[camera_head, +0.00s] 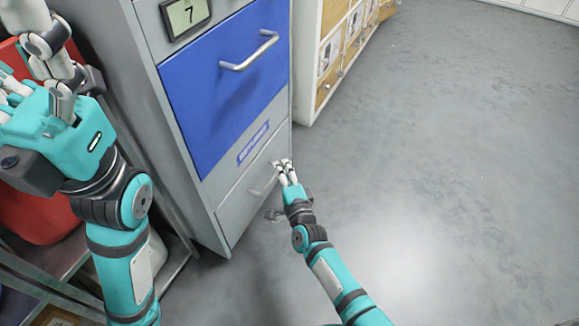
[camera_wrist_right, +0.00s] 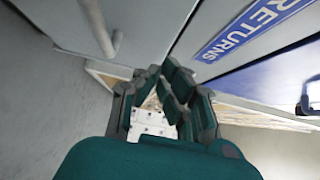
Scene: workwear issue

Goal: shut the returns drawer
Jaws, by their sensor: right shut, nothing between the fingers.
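A grey cabinet (camera_head: 150,60) stands left of centre in the head view, with a blue drawer front (camera_head: 225,90) and bar handle. A blue label (camera_head: 253,142) sits on grey just below it and reads RETURNS in the right wrist view (camera_wrist_right: 255,25). Below is a plain grey drawer front (camera_head: 240,205) with its own handle (camera_head: 264,184). Both fronts look about flush; a small gap cannot be told. My right gripper (camera_head: 284,170) is shut and empty, beside the lower front's handle; contact is unclear. My left gripper (camera_head: 22,60) is open at the upper left, partly cut off.
A white unit with wooden drawers (camera_head: 328,85) stands behind to the right. A red container (camera_head: 35,210) and shelving (camera_head: 60,255) are at the left. Grey floor (camera_head: 460,150) on the right is clear.

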